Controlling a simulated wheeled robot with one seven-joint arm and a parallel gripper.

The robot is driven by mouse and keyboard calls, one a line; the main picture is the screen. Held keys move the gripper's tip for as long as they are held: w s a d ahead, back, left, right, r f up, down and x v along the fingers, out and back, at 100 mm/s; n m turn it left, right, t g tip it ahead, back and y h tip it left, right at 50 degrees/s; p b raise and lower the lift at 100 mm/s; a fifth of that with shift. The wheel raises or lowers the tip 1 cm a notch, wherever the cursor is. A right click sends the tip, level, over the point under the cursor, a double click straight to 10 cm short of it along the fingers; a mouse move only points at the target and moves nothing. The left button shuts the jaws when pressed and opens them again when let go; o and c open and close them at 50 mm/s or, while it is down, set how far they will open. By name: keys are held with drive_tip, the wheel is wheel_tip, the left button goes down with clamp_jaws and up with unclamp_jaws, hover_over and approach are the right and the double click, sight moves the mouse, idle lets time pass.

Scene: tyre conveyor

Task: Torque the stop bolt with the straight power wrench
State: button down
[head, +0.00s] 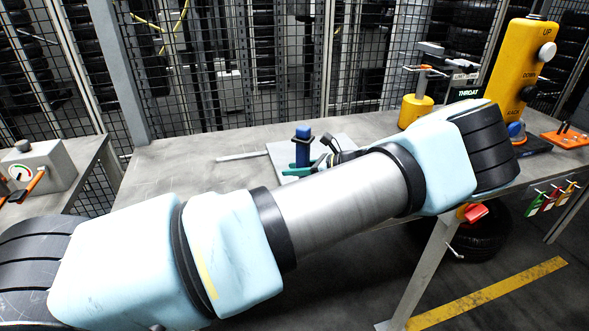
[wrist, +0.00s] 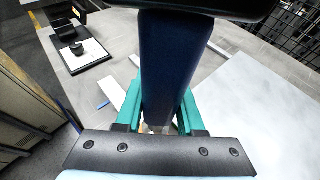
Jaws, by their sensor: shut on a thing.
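The straight power wrench (head: 302,151), a blue body with a black collar near its top, stands about upright above the bench in the head view. In the wrist view its dark blue body (wrist: 166,65) fills the middle, with a black part at the top edge. My gripper (wrist: 160,118) is shut on this body, one teal finger on each side. In the head view only part of a teal finger (head: 296,172) shows beside the wrench; my arm hides the rest. The wrench's lower end is hidden. I cannot make out the stop bolt in either view.
A pale plate (head: 282,163) lies by the wrench on the grey bench (head: 170,165). A yellow canister stand (head: 416,112), a yellow control post (head: 518,75) and an orange tray (head: 566,138) stand to the right. A gauge box (head: 45,165) is far left. Mesh fencing runs behind.

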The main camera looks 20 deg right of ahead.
drive_tip(key=shift+f+b, duration=0.65)
drive_tip(key=shift+f, duration=0.7)
idle(1.3)
drive_tip(key=shift+r, duration=0.1)
wheel_tip(320, 180, up, 7)
drive_tip(key=p, duration=0.4)
drive_tip(key=shift+p, duration=0.4)
idle(0.5)
